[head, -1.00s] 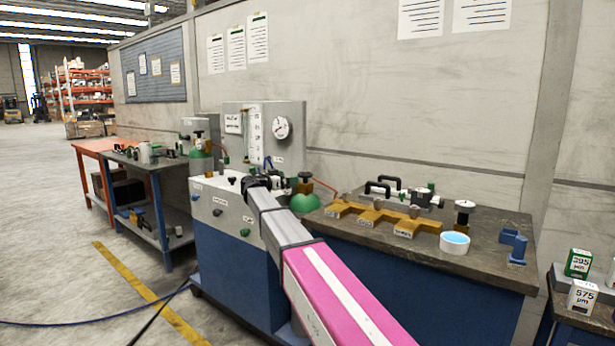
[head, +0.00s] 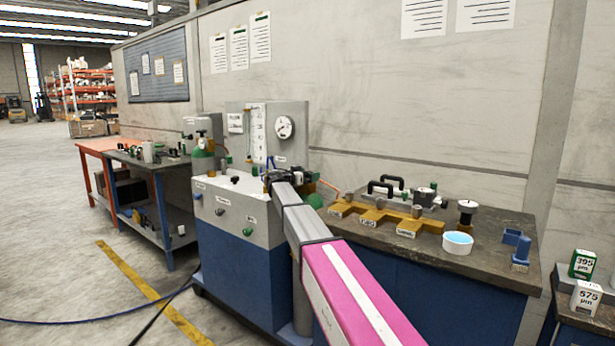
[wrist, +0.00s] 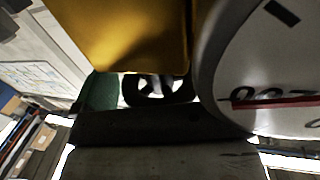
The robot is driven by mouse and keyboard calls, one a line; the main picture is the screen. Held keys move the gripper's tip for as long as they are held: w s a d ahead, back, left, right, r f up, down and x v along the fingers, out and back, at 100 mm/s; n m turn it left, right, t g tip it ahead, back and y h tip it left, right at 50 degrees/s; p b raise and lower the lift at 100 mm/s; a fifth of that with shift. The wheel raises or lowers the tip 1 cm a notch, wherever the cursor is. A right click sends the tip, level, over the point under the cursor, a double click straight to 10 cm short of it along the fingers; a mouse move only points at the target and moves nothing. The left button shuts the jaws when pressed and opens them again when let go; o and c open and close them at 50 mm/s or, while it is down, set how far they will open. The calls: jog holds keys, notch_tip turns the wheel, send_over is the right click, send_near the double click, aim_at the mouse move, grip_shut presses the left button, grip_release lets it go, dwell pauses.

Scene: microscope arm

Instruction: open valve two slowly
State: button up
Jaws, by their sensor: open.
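My gripper (head: 274,170) is at the top of the white and blue cart (head: 238,212), in front of the gauge panel; it is open. In the wrist view a large gold block (wrist: 125,30) fills the top, with a round white dial (wrist: 268,75) with a red needle at the right. Between them sits a dark ring-shaped part (wrist: 158,88), beside a green piece (wrist: 97,92). I cannot tell which part is valve two.
A pressure gauge (head: 284,127) is on the grey panel behind my gripper. A green cylinder (head: 203,160) stands left of it. The dark bench (head: 480,250) at right holds a brass manifold (head: 375,218) and a white dish (head: 457,243). Hoses lie on the floor.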

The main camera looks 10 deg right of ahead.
jog(key=c, duration=0.9)
jog(key=shift+s+d+n+t+y, duration=0.1)
jog(key=shift+s+n+t+y, duration=0.1)
jog(key=shift+n+t+y, duration=0.75)
jog(key=n+t+y, duration=0.2)
jog(key=t+y, duration=0.1)
jog(key=shift+n+t, duration=0.25)
jog(key=shift+n, duration=0.1)
jog(key=shift+w+n+t+y, duration=0.15)
jog(key=shift+n+t+y, duration=0.3)
jog(key=shift+y, duration=0.2)
jog(key=o, duration=0.9)
